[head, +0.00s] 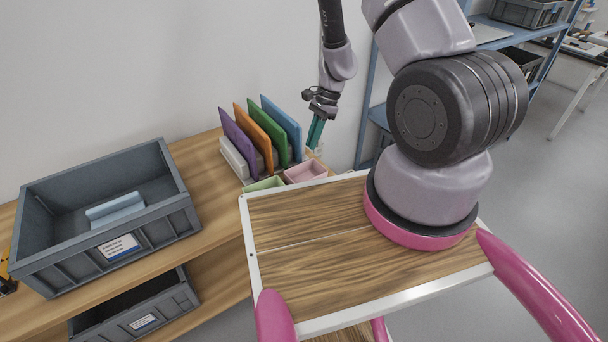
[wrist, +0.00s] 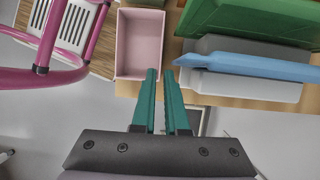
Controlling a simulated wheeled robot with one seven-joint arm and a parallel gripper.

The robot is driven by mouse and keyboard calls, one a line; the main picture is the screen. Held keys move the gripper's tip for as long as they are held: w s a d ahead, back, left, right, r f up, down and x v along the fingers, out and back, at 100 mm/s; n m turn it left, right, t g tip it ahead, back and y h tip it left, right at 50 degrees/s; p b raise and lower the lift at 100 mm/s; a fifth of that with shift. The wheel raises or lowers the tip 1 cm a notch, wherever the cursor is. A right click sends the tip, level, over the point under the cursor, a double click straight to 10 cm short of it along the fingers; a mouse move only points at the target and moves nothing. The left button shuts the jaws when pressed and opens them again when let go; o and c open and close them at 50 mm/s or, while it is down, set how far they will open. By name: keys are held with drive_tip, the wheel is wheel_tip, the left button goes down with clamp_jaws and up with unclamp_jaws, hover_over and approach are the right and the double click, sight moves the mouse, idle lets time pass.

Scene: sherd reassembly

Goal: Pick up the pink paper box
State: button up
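The pink paper box (head: 306,171) is an open-topped, shallow box on the wooden table, beside the colored upright panels. In the wrist view the pink box (wrist: 140,42) shows its empty inside, just beyond my fingertips. My gripper (head: 315,146) is above the table's edge near the box, pointing down. In the wrist view my gripper (wrist: 160,74) has two teal fingers with a narrow gap between them and nothing visible in it. The fingertips overlap the near edge of the box in the picture; I cannot tell whether they touch it.
A green box (head: 264,184) sits left of the pink one. Purple, orange, green and blue panels (head: 281,128) stand behind. A grey crate (head: 172,208) is on the table at left. My wooden tray top with white rim (head: 254,264) is close in front.

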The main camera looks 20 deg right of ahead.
sight(303, 165)
drive_tip(key=x, duration=0.8)
drive_tip(key=shift+a+f, duration=0.1)
drive_tip(key=shift+f, duration=0.3)
drive_tip(key=shift+a, duration=0.1)
drive_tip(key=shift+s, duration=0.1)
clamp_jaws()
drive_tip(key=shift+a, duration=0.1)
drive_tip(key=shift+s+a, duration=0.1)
